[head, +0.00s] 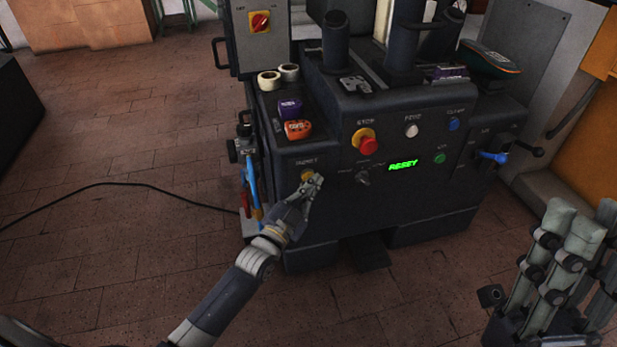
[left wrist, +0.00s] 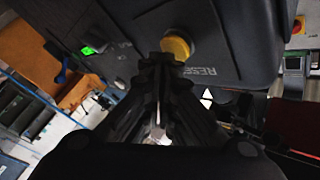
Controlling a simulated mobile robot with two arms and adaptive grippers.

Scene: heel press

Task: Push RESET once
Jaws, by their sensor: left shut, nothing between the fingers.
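The yellow RESET button (head: 307,176) sits on the left part of the dark machine's front panel, under its label. In the left wrist view the round yellow button (left wrist: 177,46) is just beyond the fingertips, with the RESET lettering beside it. My left gripper (head: 315,181) is shut and empty, its tips close beside the button. In the left wrist view the shut fingers (left wrist: 166,64) point at the button's lower edge; I cannot tell whether they touch it. My right gripper (head: 590,218) is at the lower right, open and away from the machine.
A green display (head: 403,166) reads RESET. A red stop knob (head: 367,145) on a yellow base, a selector switch (head: 363,178), a white button (head: 411,131), a blue button (head: 453,124) and a green button (head: 439,158) share the panel. A black cable (head: 110,185) lies on the floor.

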